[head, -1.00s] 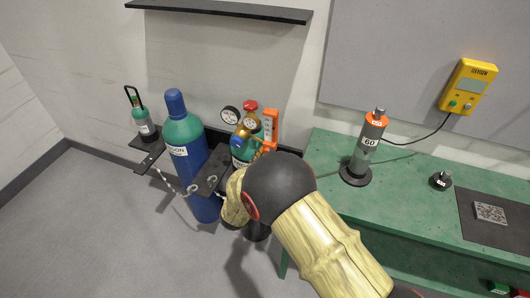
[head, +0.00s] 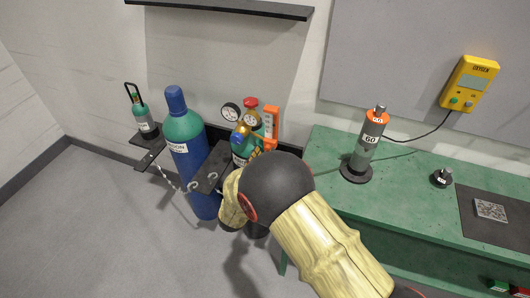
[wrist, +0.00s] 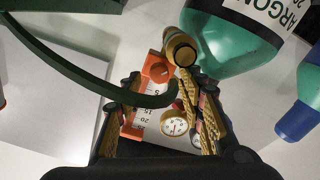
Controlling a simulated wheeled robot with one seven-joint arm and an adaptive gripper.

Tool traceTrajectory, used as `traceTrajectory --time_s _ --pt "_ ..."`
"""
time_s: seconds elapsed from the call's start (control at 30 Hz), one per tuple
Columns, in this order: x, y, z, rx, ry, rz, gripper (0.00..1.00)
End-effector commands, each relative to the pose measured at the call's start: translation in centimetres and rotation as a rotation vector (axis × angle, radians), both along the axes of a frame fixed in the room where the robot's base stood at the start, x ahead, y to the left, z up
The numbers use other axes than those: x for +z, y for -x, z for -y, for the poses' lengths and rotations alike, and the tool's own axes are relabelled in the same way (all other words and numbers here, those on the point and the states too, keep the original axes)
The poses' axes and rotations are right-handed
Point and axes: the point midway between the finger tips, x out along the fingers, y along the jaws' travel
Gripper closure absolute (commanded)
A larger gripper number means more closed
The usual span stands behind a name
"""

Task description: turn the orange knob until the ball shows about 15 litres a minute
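The orange flowmeter (head: 271,123) stands upright beside the gauges, behind my arm in the head view. In the wrist view its white scale (wrist: 146,114) shows printed numbers, with the orange knob (wrist: 158,71) at the scale's upper end. I cannot make out the ball. My gripper (wrist: 163,82) is open in the wrist view, one finger on each side of the flowmeter and knob. I cannot tell whether a finger touches the knob.
A dark green hose (wrist: 75,72) curves across the wrist view in front of the flowmeter. A round gauge (wrist: 174,125) and brass fitting (wrist: 181,48) are close by. A blue-and-green cylinder (head: 186,145) stands left. The green bench (head: 410,190) holds a grey orange-topped cylinder (head: 367,145).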

Motion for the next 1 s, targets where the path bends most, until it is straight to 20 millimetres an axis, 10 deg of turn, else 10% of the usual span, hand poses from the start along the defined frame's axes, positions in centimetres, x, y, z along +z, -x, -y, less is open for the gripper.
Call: traceTrajectory --time_s 0.5,1.0 --pt "0.1 8.7 -3.3 0.003 0.001 0.002 0.61" --pt "0.0 9.7 -3.6 0.0 0.0 0.001 0.61"
